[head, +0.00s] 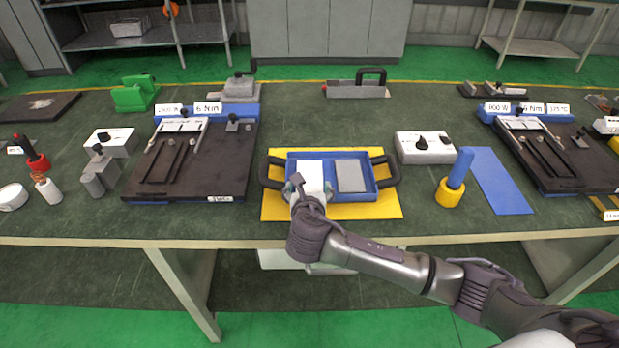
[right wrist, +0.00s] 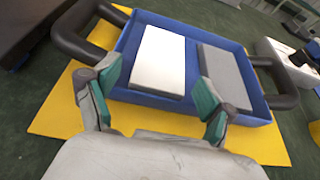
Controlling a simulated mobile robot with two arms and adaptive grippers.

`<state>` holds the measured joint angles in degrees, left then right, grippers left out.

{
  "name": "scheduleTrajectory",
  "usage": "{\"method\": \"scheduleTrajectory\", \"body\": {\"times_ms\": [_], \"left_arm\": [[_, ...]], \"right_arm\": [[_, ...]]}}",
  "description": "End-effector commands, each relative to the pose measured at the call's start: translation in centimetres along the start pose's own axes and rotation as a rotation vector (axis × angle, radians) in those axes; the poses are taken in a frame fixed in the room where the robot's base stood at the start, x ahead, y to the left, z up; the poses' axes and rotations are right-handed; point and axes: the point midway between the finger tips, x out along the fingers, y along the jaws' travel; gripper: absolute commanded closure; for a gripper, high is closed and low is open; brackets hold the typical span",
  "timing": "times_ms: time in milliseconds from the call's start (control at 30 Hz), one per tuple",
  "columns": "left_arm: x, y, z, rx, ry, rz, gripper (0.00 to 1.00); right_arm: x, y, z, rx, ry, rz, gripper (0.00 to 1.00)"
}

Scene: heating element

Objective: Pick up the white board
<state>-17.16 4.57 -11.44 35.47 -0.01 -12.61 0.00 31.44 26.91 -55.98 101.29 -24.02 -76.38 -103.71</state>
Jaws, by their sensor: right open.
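The white board (right wrist: 159,59) lies flat in the left part of a blue tray (right wrist: 149,101) with black handles. A grey board (right wrist: 226,75) lies beside it in the right part of the tray. In the head view the white board (head: 310,174) is partly hidden behind my right gripper (head: 297,185). In the right wrist view my right gripper (right wrist: 157,99) is open, its green-padded fingers at the tray's near edge, with the white board beyond and between them. Nothing is held. My left gripper is not in view.
The tray stands on a yellow mat (head: 272,204) at the table's front edge. A white control box (head: 425,149) and a blue cylinder in a yellow base (head: 450,196) stand to the right. A dark fixture plate (head: 215,170) lies to the left.

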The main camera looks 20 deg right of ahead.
Motion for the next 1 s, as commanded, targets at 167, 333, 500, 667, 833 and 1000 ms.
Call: {"method": "scheduleTrajectory", "body": {"times_ms": [167,333,500,667,833,1000], "left_arm": [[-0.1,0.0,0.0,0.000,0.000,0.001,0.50],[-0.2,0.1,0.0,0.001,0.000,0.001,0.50],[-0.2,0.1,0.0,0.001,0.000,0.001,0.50],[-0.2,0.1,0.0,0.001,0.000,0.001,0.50],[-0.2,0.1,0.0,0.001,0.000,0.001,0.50],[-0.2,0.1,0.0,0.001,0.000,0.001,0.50]], "right_arm": [[1.5,-0.2,-0.1,0.000,0.001,-0.003,0.17],[4.1,-0.3,-0.3,0.001,0.000,-0.001,0.17],[5.4,-0.3,-0.3,0.001,0.001,0.001,0.17],[5.4,-0.3,-0.3,0.001,0.001,0.001,0.17],[5.4,-0.3,-0.3,0.001,0.001,0.001,0.38],[5.4,-0.3,-0.3,0.001,0.001,0.001,0.65]]}}
